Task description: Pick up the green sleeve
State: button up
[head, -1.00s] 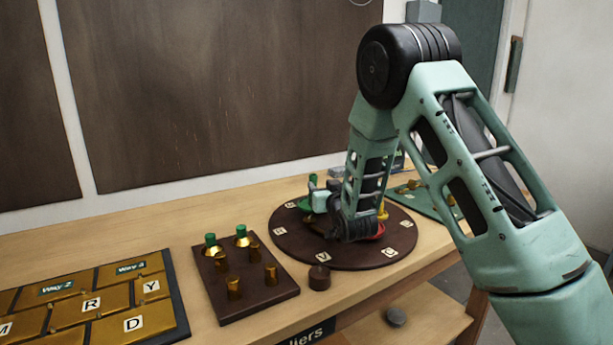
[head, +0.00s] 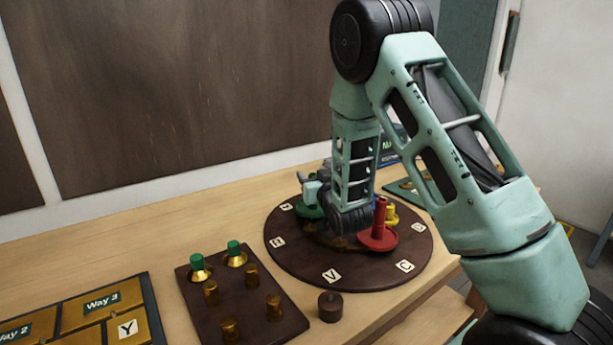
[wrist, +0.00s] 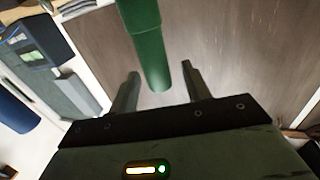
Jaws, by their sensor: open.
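The green sleeve (wrist: 151,42) is a smooth green cylinder in the wrist view. Its near end reaches between the two fingers of my gripper (wrist: 160,70), which are open with a gap on each side of it. In the head view, a green flanged piece (head: 309,211) sits on the far left part of the round dark turntable (head: 290,262), mostly hidden behind my arm. My gripper (head: 308,182) is just above that green base there, and its fingertips are hard to make out.
A red flanged piece (head: 378,236) and a yellow one (head: 391,214) stand close right of my arm on the turntable. A dark board (head: 205,315) holds brass pegs, two with green tops (head: 234,248). A brown knob (head: 331,306) is at the turntable's front.

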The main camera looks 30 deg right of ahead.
jog(key=shift+w, duration=0.15)
jog(key=shift+c, duration=0.3)
grip_shut()
jog(key=shift+r, duration=0.1)
